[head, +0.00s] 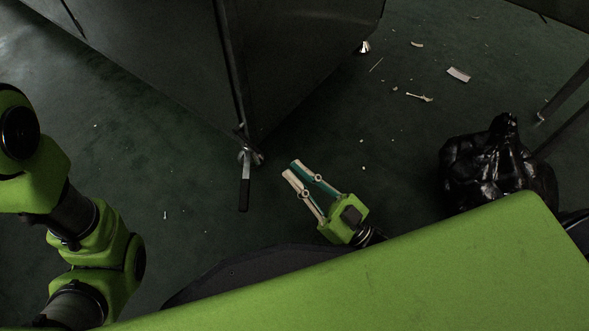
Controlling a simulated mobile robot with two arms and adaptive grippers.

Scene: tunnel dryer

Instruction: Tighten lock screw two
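A screw with a black lever handle (245,192) hangs at the near lower corner of the dark machine housing (160,60). Its metal head sits against the corner, and the handle points down in the picture. I cannot tell from any marking whether it is lock screw two. My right gripper (290,170) is right of the handle and apart from it, its fingers pointing up and left. The fingertips look close together with nothing seen between them; whether they are fully shut is unclear. My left arm shows at the left edge, but its gripper is out of view.
A black plastic bag (497,170) sits on the dark green floor at the right. Pale scraps (458,75) lie at the upper right. A small shiny metal part (364,47) shows at the housing's lower right edge. The floor around the handle is clear.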

